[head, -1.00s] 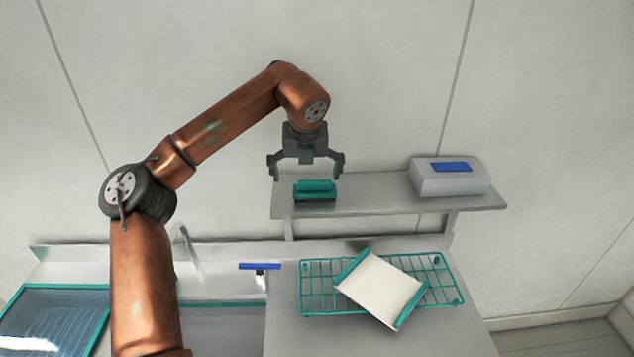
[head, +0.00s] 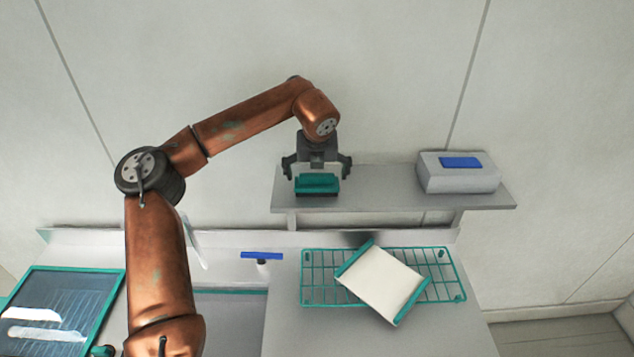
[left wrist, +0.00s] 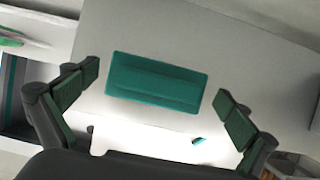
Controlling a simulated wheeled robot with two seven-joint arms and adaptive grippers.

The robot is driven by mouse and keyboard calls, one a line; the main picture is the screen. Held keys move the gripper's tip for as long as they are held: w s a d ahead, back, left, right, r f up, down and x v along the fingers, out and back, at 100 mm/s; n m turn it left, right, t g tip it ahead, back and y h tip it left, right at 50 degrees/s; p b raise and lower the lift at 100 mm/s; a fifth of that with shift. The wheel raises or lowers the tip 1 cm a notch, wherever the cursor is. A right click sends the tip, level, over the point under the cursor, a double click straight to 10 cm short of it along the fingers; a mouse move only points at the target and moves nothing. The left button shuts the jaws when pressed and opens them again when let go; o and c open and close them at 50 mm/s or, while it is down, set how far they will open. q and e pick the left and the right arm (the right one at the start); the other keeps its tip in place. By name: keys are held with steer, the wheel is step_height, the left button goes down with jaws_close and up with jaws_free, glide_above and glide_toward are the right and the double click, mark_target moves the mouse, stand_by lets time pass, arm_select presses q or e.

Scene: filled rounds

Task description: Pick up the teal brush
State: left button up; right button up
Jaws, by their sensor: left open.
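The teal brush (head: 317,184) lies on the left part of the grey wall shelf (head: 395,194). In the left wrist view the teal brush (left wrist: 155,82) sits between and a little beyond the two fingers, with gaps on both sides. My left gripper (head: 317,172) is open and points down over the brush, its fingers to either side of it. It also shows in the left wrist view (left wrist: 158,98), open and empty. My right gripper is not in view.
A grey box with a blue top patch (head: 458,173) stands at the shelf's right end. Below the shelf are a teal wire rack (head: 318,290) with a tilted white tray (head: 378,280) on it, and a blue-handled tool (head: 262,256). Bare shelf lies between brush and box.

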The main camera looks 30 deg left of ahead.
arm_select(q)
steer(key=shift+s, duration=0.15)
steer(key=shift+w+f, duration=0.1)
steer(key=shift+w, duration=0.1)
steer(key=shift+c, duration=1.1)
steer(key=shift+s, duration=0.15)
steer(key=c, duration=0.5)
steer(key=shift+c, duration=1.4)
steer(key=c, duration=0.5)
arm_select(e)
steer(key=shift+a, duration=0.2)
